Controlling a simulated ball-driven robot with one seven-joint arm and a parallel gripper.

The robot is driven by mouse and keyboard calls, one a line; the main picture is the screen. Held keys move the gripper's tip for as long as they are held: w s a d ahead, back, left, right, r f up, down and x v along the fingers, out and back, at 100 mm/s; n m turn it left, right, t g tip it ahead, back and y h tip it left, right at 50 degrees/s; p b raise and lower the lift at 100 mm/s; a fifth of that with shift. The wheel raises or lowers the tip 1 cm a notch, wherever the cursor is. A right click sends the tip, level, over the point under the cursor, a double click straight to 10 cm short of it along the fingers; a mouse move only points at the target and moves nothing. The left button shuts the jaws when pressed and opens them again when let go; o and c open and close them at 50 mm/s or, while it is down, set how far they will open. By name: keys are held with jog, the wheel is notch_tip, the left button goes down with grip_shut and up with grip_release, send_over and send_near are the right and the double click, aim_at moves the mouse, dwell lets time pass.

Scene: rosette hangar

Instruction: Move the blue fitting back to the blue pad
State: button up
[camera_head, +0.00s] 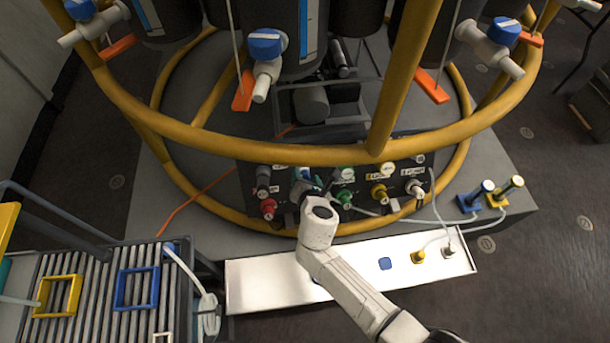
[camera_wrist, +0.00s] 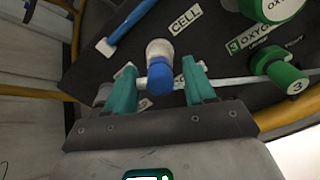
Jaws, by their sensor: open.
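The blue fitting (camera_wrist: 160,76) shows in the wrist view, with a blue body and a white round part behind it, at the dark panel near a label reading CELL. My gripper (camera_wrist: 159,68) is open, with its two teal fingers on either side of the fitting; I cannot tell whether they touch it. In the head view my gripper (camera_head: 309,187) is at the panel's front, and only a bit of blue (camera_head: 304,173) shows there.
The dark panel (camera_head: 353,172) also bears red, green and yellow fittings. A yellow ring rail (camera_head: 280,152) crosses above it. The white shelf (camera_head: 258,281) holds a yellow fitting (camera_head: 418,257) and a pale one at right. A slatted rack (camera_head: 100,300) stands at left.

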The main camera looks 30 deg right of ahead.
jog(key=shift+c, duration=0.5)
grip_shut()
jog(key=shift+r, duration=0.1)
dwell(0.3)
jog(key=shift+p+v, duration=1.9)
jog(key=shift+v, duration=1.05)
jog(key=shift+s, duration=0.1)
